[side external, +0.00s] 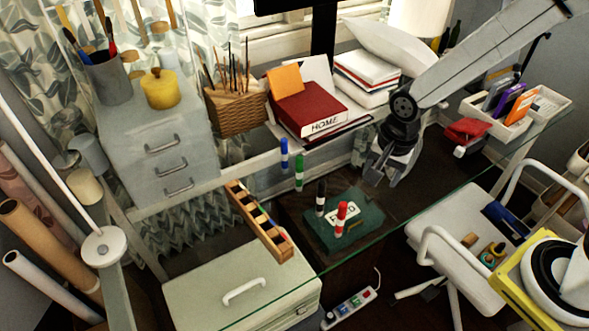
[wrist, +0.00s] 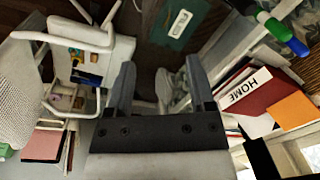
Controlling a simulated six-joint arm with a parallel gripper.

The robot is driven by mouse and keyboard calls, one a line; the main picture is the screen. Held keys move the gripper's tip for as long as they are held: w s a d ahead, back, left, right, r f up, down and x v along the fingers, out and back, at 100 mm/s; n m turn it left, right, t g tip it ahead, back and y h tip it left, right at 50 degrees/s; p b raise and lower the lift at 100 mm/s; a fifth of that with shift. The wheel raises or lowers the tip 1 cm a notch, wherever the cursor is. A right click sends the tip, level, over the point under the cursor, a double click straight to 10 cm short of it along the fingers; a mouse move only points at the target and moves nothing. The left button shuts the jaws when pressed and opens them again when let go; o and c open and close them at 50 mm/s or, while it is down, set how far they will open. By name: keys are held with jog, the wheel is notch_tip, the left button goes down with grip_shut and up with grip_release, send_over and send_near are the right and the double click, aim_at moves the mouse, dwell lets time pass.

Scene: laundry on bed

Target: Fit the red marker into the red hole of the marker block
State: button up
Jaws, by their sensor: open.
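The red marker (side external: 341,218) has a red cap and a white body and stands upright on the glass desk, in front of a green box seen behind it in the side view. The marker block (side external: 258,222) is a long wooden piece to its left, near the glass edge. Its holes are too small to tell apart by colour. My gripper (side external: 376,172) is open and empty, above and to the right of the red marker. In the wrist view my gripper's fingers (wrist: 160,75) are spread with nothing between them. The red marker and the block do not show there.
A black marker (side external: 321,197), a green marker (side external: 299,172) and a blue marker (side external: 284,153) stand upright in a row behind the red one. The red HOME book (side external: 307,110) and a wicker basket (side external: 237,108) lie farther back. A white tray (side external: 515,114) sits at the right.

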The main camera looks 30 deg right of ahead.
aim_at(342, 214)
jog(key=shift+w+a+f+m+g, duration=0.3)
jog(key=shift+a+f+m, duration=0.35)
jog(key=shift+a+m, duration=0.65)
jog(key=shift+w+a+f+m+g, duration=0.1)
jog(key=shift+w+a+f+m, duration=0.45)
jog(key=shift+a+m, duration=0.8)
jog(key=shift+w+a+f+m+g, duration=0.25)
jog(key=shift+a+f+m, duration=0.55)
jog(key=shift+m, duration=0.95)
jog(key=shift+f, duration=1.25)
jog(key=shift+d+f, duration=0.1)
jog(key=shift+f, duration=2.5)
grip_shut()
